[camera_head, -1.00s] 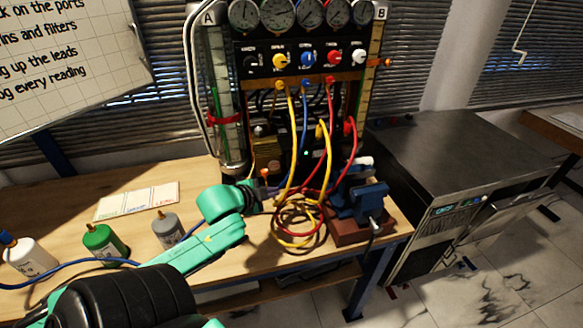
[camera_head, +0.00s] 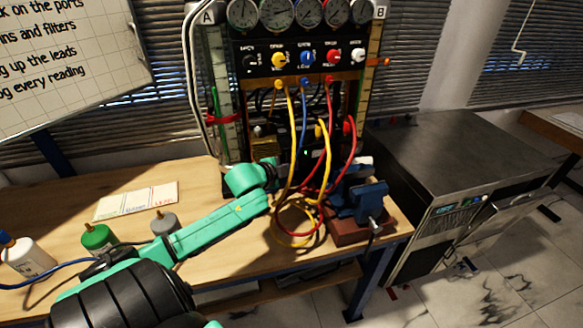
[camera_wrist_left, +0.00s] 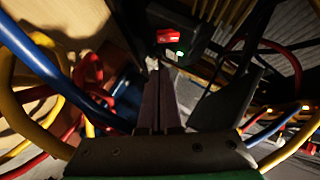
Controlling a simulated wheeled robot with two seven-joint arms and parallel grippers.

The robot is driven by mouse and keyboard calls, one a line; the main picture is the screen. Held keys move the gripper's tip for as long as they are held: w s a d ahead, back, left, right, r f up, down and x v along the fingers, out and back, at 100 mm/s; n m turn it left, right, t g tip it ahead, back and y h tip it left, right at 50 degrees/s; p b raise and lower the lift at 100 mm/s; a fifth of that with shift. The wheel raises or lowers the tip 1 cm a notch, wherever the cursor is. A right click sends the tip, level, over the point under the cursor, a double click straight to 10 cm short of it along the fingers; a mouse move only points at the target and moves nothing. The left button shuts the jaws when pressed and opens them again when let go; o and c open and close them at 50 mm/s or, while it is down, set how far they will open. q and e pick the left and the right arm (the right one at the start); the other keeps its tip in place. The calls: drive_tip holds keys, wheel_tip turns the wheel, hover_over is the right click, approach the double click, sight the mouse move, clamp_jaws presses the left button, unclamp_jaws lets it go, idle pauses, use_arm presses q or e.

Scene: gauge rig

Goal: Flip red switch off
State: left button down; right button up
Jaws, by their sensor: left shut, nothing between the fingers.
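The red switch (camera_wrist_left: 169,36) shows in the left wrist view at the top middle, on a dark panel. A lit green lamp (camera_wrist_left: 179,53) is just beside it. My left gripper (camera_wrist_left: 158,76) is shut and empty; its fingertips point toward the switch and appear just short of it. I cannot tell whether they touch the panel. In the head view my left gripper (camera_head: 284,168) is at the foot of the gauge rig, partly hidden behind the hoses. The green lamp (camera_head: 306,153) shows there too, but I cannot make out the switch. My right gripper is not in view.
Yellow, blue and red hoses hang in front of the rig, with a yellow coil (camera_head: 292,240) on the bench beside my left gripper. A blue vise (camera_head: 362,203) stands to the right. Bottles, including a green one (camera_head: 98,238), stand at left.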

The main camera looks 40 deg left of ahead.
sight(298, 160)
use_arm(q)
drive_tip(key=w+a+f, duration=0.2)
drive_tip(key=w+f, duration=0.1)
drive_tip(key=shift+a, duration=0.35)
drive_tip(key=shift+w+a+r+t, duration=0.1)
drive_tip(key=shift+a+r+t, duration=0.1)
drive_tip(key=shift+r+t, duration=0.3)
idle(0.4)
